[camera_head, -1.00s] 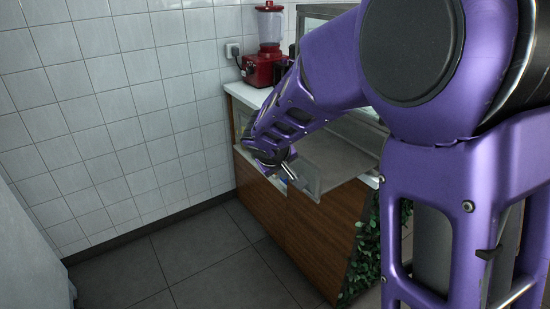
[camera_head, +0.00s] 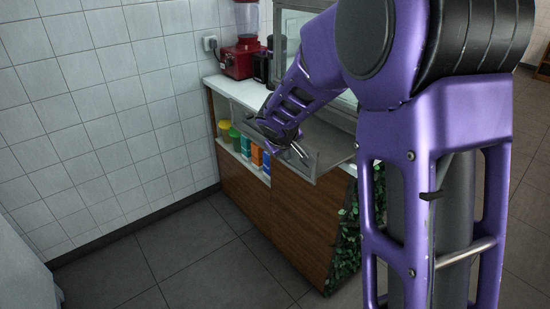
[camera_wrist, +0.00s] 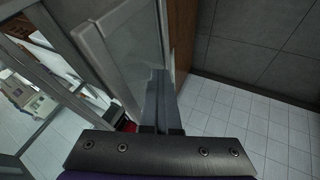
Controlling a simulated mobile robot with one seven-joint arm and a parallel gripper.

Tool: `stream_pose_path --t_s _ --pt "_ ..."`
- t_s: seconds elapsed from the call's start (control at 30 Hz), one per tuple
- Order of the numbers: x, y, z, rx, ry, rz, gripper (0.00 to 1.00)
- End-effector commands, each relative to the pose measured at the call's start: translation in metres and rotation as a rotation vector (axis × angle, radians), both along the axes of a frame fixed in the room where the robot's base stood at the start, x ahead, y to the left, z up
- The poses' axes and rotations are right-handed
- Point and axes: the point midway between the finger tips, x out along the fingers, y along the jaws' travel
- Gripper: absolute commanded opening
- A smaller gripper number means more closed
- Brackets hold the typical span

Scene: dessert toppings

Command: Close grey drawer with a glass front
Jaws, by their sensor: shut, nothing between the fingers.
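The grey drawer (camera_head: 328,150) with a glass front stands pulled out of the counter, below the glass case. My arm hides part of it. In the wrist view the glass front panel (camera_wrist: 122,50) in its grey frame is just left of the fingers. My gripper (camera_head: 301,152) is at the drawer's front left part, with its fingers together and nothing held. In the wrist view my gripper (camera_wrist: 160,78) points along the panel. I cannot tell whether it touches the panel.
A red blender (camera_head: 240,58) stands on the white counter (camera_head: 236,90) by the tiled wall. Coloured containers (camera_head: 246,146) sit on a shelf left of the drawer. Wood panels (camera_head: 268,212) and leafy greenery (camera_head: 344,245) are below. The grey floor (camera_head: 180,255) in front is clear.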

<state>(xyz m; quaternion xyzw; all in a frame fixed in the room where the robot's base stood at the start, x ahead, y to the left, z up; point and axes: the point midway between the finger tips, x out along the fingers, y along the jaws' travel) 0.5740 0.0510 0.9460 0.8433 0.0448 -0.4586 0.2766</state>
Motion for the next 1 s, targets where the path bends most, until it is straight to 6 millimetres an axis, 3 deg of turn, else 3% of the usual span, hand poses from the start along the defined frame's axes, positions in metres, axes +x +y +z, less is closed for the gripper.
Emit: stream_pose_path --t_s 0.03,0.2,0.5,0.7,1.0 --pt "0.009 -0.016 0.003 0.0 0.001 -0.009 0.0" --pt "0.036 -0.057 0.005 -0.001 0.002 -0.01 0.0" --pt "0.073 -0.112 0.004 0.0 0.002 -0.007 0.0" --pt "0.085 -0.127 0.002 0.001 0.0 -0.003 0.0" --pt "0.087 -0.13 0.0 -0.001 0.0 -0.002 0.0"
